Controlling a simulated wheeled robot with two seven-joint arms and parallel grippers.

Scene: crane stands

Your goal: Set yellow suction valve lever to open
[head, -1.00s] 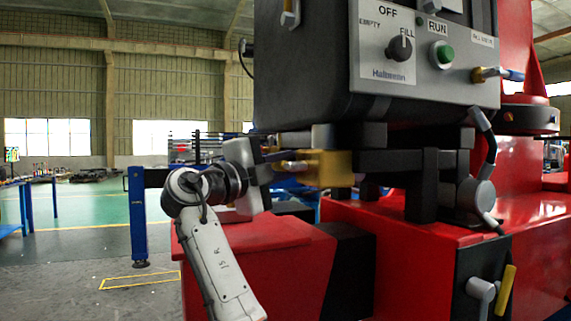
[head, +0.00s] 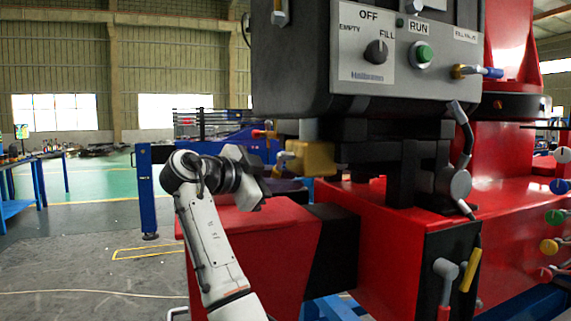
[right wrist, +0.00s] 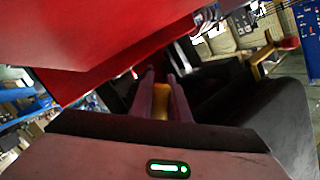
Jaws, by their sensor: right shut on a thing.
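My right gripper (head: 268,184) is beside the lower front of the grey control box, left of a brass-yellow valve block (head: 318,158). In the right wrist view its two fingers (right wrist: 163,95) are closed together on a small yellow piece (right wrist: 162,88), which looks like the yellow lever. The head view does not show the held piece clearly, as the gripper body hides it. A silver stem (head: 284,156) sticks out of the block towards the gripper. Another yellow lever (head: 470,270) hangs tilted on a black panel at lower right. My left gripper is not in view.
A red machine body (head: 265,245) lies below and right. Several coloured handles stick out at the right edge. A blue post (head: 146,195) stands left, with open floor beyond.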

